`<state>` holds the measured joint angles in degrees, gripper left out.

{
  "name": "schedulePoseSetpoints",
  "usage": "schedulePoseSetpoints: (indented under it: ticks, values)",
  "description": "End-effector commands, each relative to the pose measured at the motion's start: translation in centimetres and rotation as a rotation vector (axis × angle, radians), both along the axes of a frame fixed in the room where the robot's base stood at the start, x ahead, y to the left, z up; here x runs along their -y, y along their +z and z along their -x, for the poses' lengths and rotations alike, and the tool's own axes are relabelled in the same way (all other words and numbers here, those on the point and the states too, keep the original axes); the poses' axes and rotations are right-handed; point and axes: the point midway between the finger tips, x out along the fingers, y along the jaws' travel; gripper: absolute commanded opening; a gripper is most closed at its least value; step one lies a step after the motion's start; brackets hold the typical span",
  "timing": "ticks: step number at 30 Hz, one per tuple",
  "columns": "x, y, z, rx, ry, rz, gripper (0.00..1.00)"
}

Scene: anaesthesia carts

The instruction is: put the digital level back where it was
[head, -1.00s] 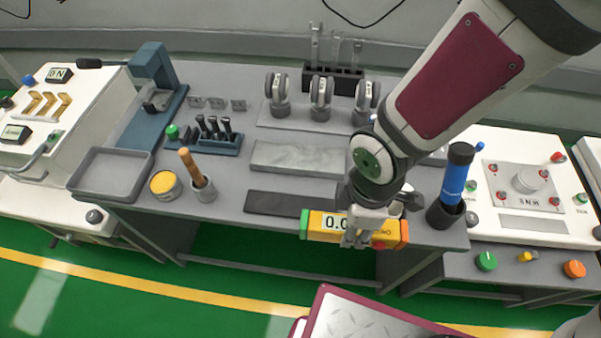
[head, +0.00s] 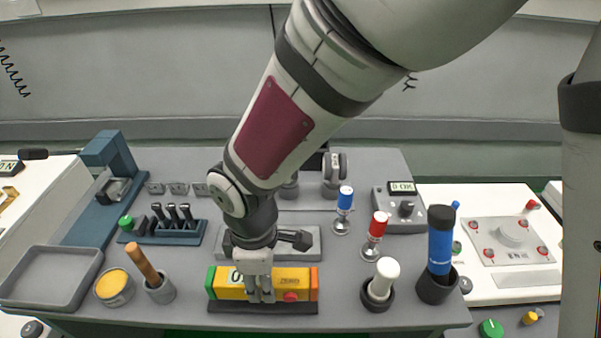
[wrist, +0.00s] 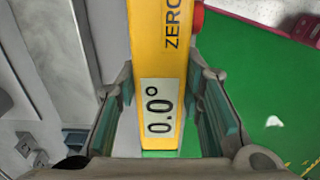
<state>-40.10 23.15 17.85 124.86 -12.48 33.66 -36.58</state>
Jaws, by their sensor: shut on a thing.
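The digital level (head: 283,283) is a yellow bar with a green end cap, an orange end cap, a red button and a small display. It lies lengthwise left to right over the dark mat (head: 262,308) at the table's front edge. My gripper (head: 261,293) comes down from above and is shut on the digital level near its middle. In the wrist view the level (wrist: 158,70) runs between my fingers, its display reading 0.0°. The mat's front strip shows below the level; I cannot tell whether the level touches it.
On the right stand a white-topped plunger (head: 383,277), a red-topped one (head: 376,228) and a blue cylinder in a dark cup (head: 437,287). On the left are a yellow tin (head: 114,288) and a wooden-handled tool in a cup (head: 159,290).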

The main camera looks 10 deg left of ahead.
Motion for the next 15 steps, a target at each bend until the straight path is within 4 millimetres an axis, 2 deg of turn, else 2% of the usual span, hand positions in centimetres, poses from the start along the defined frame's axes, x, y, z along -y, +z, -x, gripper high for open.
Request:
schedulePoseSetpoints:
  ticks: [5, 12, 15]
  values:
    - [-0.9, -0.3, -0.3, 0.000, -0.001, 0.001, 0.00]
    - [-0.8, -3.2, -0.2, -0.002, -0.001, 0.003, 0.00]
    - [-0.9, -3.7, -0.3, 0.000, -0.001, 0.001, 0.00]
